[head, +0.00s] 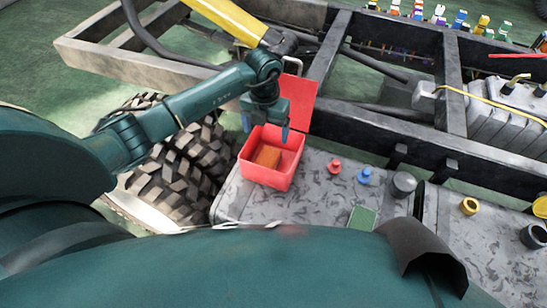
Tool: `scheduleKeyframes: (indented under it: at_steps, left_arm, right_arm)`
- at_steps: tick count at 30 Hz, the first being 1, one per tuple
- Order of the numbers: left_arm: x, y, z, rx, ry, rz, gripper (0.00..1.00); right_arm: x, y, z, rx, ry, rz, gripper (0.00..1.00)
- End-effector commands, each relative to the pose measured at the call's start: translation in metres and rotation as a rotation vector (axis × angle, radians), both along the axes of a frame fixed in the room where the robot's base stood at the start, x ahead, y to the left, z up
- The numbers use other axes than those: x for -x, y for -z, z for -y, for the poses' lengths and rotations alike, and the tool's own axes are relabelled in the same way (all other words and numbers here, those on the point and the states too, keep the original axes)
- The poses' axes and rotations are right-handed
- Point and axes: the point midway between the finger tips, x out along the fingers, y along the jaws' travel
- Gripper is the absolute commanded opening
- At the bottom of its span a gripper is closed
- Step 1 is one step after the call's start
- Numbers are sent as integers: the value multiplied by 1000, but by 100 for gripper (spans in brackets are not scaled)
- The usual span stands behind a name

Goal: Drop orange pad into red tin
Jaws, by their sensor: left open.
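The red tin (271,177) is an open square box with its lid standing up at the back. It sits on the grey mottled top beside the tyre. The orange pad (267,156) lies inside the tin, on its floor. My left gripper (266,128) is above the tin's opening, pointing down, with its blue fingertips apart and nothing between them. The gripper is clear of the pad. My right gripper does not show.
Right of the tin stand a red knob (335,166), a blue knob (364,175) and a dark grey cap (404,184). A green pad (362,217) lies nearer. A large tyre (178,165) is at left. Black frame rails (380,125) run behind.

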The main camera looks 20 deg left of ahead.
Motion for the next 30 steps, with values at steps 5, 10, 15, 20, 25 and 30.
scheduleKeyframes:
  at_steps: [5, 10, 15, 20, 25, 30]
  left_arm:
    - [-1, -24, -1, -1, 1, 5, 84]
    - [-1, -62, -1, 0, 1, 6, 84]
    - [-1, -98, 0, 0, 0, 5, 84]
    - [-1, -120, 0, -1, 0, 3, 84]
    - [0, -130, 0, 0, -1, 1, 84]
    - [0, -130, 0, 0, 0, 0, 84]
  right_arm:
    - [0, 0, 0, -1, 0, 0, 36]
    - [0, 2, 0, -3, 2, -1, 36]
    - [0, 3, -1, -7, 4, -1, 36]
    - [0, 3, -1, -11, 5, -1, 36]
    - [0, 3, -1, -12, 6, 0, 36]
    - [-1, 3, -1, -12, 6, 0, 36]
